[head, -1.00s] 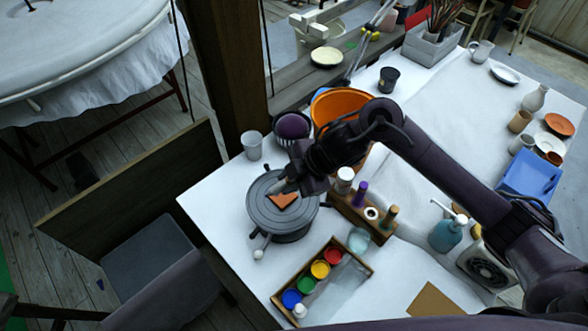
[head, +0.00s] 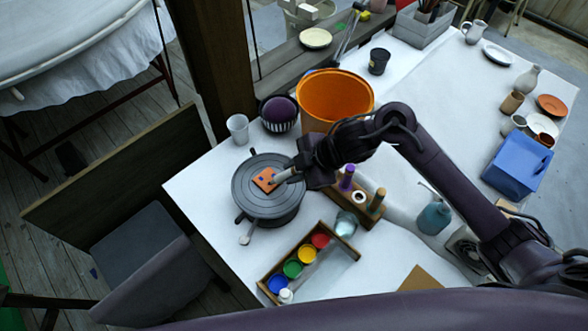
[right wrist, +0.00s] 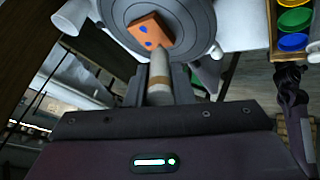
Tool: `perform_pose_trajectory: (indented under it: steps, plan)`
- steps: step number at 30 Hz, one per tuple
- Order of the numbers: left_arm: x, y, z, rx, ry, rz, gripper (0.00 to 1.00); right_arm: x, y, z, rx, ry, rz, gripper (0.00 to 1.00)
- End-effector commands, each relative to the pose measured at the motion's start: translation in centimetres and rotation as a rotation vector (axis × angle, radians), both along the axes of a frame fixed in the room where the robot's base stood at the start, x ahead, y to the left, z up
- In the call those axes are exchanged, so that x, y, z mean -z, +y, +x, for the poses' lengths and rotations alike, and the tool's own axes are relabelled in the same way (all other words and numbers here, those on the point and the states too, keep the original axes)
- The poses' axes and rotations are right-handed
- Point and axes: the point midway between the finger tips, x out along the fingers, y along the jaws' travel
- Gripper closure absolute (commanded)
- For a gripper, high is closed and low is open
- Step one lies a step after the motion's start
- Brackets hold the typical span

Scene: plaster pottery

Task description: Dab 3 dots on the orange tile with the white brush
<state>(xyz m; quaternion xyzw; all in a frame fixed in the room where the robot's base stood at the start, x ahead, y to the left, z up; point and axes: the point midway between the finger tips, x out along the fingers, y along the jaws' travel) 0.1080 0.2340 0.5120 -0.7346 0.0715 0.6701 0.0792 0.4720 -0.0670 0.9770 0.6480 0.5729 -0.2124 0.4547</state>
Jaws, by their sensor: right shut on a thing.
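The orange tile (head: 262,182) lies on the grey round turntable (head: 270,208). In the right wrist view the tile (right wrist: 160,27) carries two blue dots. My right gripper (head: 297,172) is shut on the white brush (head: 283,175), just right of the tile in the head view. In the right wrist view the brush (right wrist: 159,72) points from between the fingers toward the tile. Its tip end overlaps the tile's near edge there; I cannot tell whether it touches.
A wooden paint box (head: 265,283) with red, yellow, green and blue pots stands in front. A wooden holder (head: 374,214) with tools is to the right.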

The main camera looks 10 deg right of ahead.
Motion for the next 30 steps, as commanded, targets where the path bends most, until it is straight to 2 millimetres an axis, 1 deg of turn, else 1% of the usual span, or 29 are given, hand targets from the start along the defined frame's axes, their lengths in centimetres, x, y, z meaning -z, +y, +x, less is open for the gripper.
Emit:
perform_pose_trajectory:
  steps: [1, 19, 30]
  plan:
    - [0.24, -0.06, -0.01, 0.001, 0.0, -0.001, 0.64, 0.22, 0.01, 0.0, 0.0, 0.0, 0.0, 1.0]
    - [0.25, -0.53, -0.04, 0.003, 0.001, -0.007, 0.64, 0.26, 0.02, -0.01, 0.0, 0.0, 0.0, 1.0]
    - [0.62, -0.49, -0.04, 0.003, 0.0, -0.006, 0.64, 0.99, 0.02, -0.02, 0.0, 0.001, 0.0, 1.0]
